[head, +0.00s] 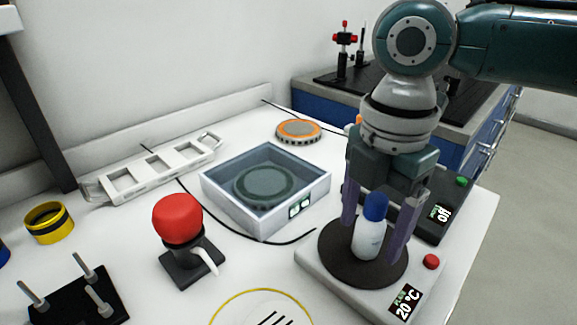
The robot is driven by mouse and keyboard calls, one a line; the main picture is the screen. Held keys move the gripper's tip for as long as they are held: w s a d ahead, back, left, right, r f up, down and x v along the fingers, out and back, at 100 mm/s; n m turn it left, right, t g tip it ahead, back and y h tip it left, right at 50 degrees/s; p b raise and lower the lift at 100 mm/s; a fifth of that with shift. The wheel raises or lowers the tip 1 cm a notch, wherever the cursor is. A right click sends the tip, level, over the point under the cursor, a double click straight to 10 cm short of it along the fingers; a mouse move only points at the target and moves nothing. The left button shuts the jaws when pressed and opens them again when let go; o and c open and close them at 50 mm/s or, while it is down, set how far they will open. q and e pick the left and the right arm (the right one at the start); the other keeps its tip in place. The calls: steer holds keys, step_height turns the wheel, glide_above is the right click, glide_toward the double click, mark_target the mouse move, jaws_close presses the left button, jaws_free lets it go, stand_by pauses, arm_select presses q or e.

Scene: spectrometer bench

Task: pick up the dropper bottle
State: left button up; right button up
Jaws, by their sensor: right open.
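The dropper bottle (369,238) is small and white with a blue cap. It stands upright on the dark round plate (334,268) of a white heating device that reads 20 °C. My right gripper (382,233) points down over the bottle, with one purple finger on each side of it. The fingers are open, and a gap shows between the bottle and the right finger. On the left, I cannot tell whether the finger touches the bottle. My left gripper is not in view.
A device reading "Off" (433,226) stands close behind the gripper. A glass-topped box (228,202), a red-topped stand (179,222), a yellow ring (49,222), a white slotted rack (152,170) and an orange-rimmed disc (298,131) also occupy the white bench. A red button (431,261) sits right of the plate.

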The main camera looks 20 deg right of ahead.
jaws_close()
stand_by(0.5)
